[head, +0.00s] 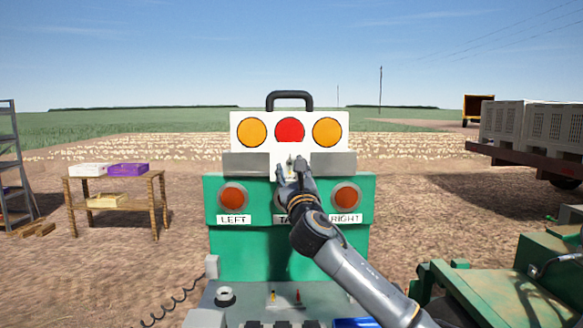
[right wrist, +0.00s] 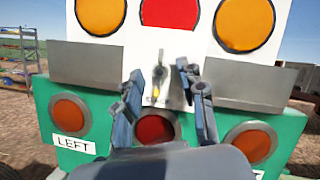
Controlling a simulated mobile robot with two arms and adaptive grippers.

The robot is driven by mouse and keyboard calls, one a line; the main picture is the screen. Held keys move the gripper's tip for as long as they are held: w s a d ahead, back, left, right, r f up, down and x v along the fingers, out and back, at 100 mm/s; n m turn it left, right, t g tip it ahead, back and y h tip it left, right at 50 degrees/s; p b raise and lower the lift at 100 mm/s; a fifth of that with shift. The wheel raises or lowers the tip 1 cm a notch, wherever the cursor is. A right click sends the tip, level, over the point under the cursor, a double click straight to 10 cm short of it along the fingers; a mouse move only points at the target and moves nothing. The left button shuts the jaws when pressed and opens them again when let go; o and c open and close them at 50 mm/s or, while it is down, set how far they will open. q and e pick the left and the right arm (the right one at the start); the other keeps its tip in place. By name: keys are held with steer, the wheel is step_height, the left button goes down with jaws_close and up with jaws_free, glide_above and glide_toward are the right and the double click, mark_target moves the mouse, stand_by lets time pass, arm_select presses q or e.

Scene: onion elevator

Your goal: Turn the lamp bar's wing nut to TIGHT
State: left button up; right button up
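The white lamp bar (head: 241,130) carries an orange, a red and an orange lamp, with a black handle on top. Its small grey wing nut (right wrist: 158,73) sits below the red lamp, with a small yellow mark under it. The lettering around it is too small to read. My right gripper (head: 290,168) is in front of the bar's lower middle. In the right wrist view its fingers (right wrist: 164,82) are spread, one on each side of the wing nut, with gaps visible. Whether the fingertips reach the nut's depth is unclear. My left gripper is not in view.
The green panel (head: 263,255) below has red lamps and LEFT and RIGHT labels; my arm covers its middle label. A grey ledge with small levers (head: 273,297) is below. A wooden table (head: 110,179) stands left, green machinery (head: 490,290) at lower right, a crate trailer (head: 530,160) behind.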

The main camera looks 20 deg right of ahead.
jaws_close()
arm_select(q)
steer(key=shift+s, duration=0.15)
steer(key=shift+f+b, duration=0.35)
arm_select(e)
steer(key=shift+m+h, duration=0.3)
steer(key=shift+m, duration=0.3)
